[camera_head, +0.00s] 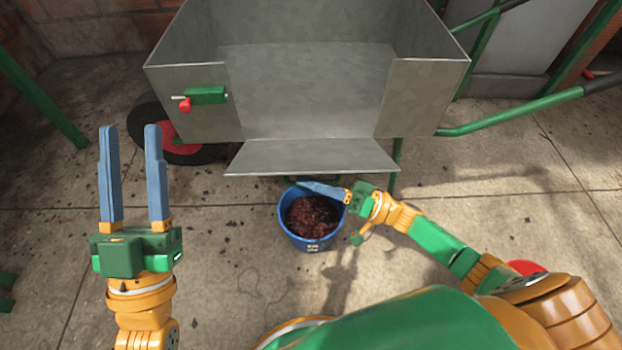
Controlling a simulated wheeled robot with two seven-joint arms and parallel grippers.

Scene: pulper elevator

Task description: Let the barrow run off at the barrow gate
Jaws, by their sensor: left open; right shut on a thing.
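The grey metal barrow (437,95) stands ahead, its tray floor looking bare. Its gate (312,157) is folded down as a flap toward me. A green latch (206,95) with a red knob sits on the front panel, left of the opening. A blue bucket (300,243) with dark red stuff in it stands on the floor below the flap's edge. My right gripper (312,186) is at the flap's lower edge, above the bucket, shut on what looks like the green gate handle; the grip is partly hidden. My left gripper (131,135) is open and empty, left of the flap.
The barrow's wheel (172,135) is at the left, behind my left gripper. Green barrow handles (510,115) extend right. A green post (40,95) stands at the far left, a brick wall (90,30) behind. The concrete floor at right is clear.

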